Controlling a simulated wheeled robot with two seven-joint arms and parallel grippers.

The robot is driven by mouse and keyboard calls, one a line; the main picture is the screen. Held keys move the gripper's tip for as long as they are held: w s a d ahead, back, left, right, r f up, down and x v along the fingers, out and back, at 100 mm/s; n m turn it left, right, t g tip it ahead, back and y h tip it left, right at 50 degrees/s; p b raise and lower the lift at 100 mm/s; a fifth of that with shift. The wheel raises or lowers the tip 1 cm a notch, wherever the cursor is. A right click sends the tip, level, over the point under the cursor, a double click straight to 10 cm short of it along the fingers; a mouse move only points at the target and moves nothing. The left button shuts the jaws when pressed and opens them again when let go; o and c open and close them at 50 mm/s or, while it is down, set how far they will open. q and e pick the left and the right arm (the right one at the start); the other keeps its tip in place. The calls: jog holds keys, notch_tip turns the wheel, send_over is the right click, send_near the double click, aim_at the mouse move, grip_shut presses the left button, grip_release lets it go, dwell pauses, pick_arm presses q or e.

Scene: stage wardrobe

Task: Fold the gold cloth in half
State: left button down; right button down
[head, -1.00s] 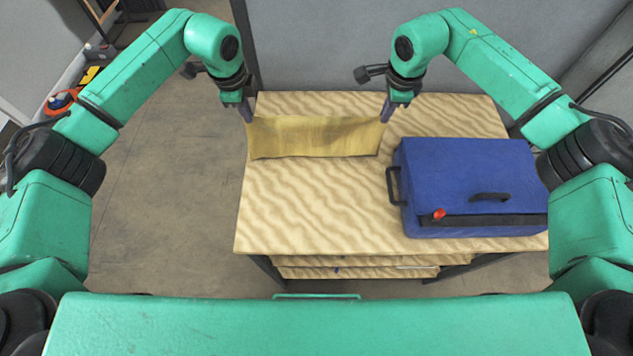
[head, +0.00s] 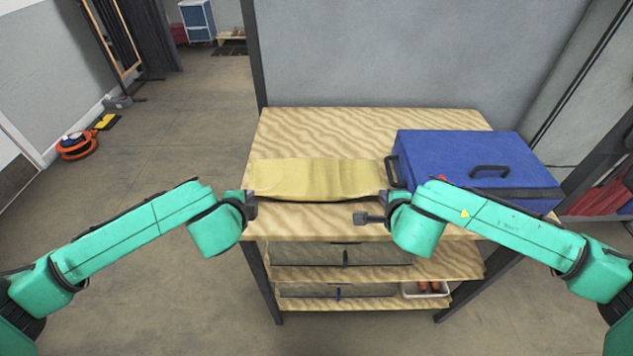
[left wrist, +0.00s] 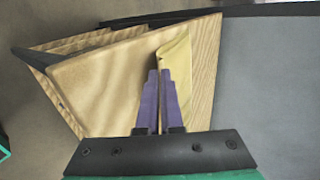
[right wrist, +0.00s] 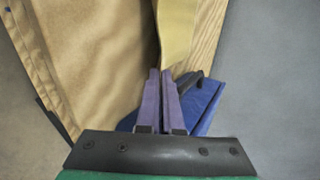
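The gold cloth (head: 315,178) is a shallow band across the left part of the wooden table (head: 340,125), with its near edge between my grippers. I cannot tell how its layers lie. My left gripper (head: 251,203) is shut on the cloth's near left corner. In the left wrist view, its purple fingers (left wrist: 160,75) nearly meet, with cloth (left wrist: 175,65) at the tips. My right gripper (head: 386,201) is shut on the near right corner. In the right wrist view, its fingers (right wrist: 160,72) pinch the hanging cloth (right wrist: 175,30).
A blue case (head: 455,155) with black handles lies right of the cloth, close to my right gripper. Bare tabletop shows behind the cloth. Lower shelves (head: 375,272) hold a white tray (head: 425,290). A grey wall (head: 400,55) stands behind the table.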

pick_arm(q)
jog(key=shift+w+f, duration=0.15)
jog(key=shift+w, duration=0.1)
pick_arm(e)
jog(key=shift+w+f, duration=0.15)
jog(key=shift+w, duration=0.15)
pick_arm(q)
jog(key=c, duration=0.7)
grip_release()
jog(key=shift+s, duration=0.1)
pick_arm(e)
jog(key=c, duration=0.7)
grip_release()
jog(key=shift+s, duration=0.1)
